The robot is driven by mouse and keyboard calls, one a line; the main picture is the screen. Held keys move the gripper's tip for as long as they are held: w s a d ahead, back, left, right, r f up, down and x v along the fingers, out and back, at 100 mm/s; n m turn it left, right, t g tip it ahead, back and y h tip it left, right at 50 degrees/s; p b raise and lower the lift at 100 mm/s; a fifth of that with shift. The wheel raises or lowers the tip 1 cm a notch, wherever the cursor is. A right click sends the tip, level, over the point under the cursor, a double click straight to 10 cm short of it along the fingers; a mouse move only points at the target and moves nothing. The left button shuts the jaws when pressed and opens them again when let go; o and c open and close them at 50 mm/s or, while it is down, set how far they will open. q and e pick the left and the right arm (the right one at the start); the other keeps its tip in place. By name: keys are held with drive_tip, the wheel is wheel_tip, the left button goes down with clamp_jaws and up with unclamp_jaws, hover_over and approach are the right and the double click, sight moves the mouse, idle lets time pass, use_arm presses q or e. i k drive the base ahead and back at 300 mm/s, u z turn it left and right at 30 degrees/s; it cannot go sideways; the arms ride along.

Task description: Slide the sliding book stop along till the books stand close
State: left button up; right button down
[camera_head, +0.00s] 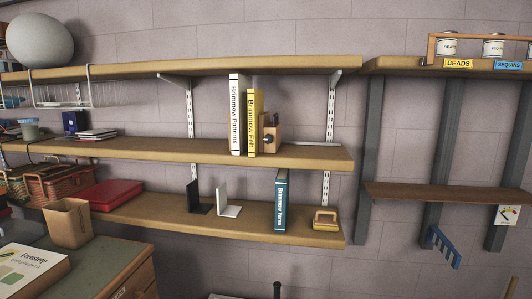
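On the middle shelf (180,151), a tall white book (236,115) lettered "Brimmow Patterns" stands upright. A shorter yellow book (252,122) lettered "Brimmow Felt" stands just to its right, with at most a narrow gap. A wooden block with a dark round knob, apparently the sliding book stop (276,132), stands right of the yellow book. Whether it touches that book I cannot tell. Neither of my grippers is in view.
The middle shelf is clear right of the block, where a thin pale strip (308,143) lies. The lower shelf holds a black bookend (197,199), a white bookend (227,205), a blue book (281,202) and a yellowish handled object (325,221). The upper shelf (230,66) overhangs the books.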

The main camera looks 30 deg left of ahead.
sight(265, 127)
drive_tip(key=k, duration=0.3)
drive_tip(key=u, duration=1.2)
drive_tip(key=i, duration=0.25)
drive_tip(key=u, duration=0.05)
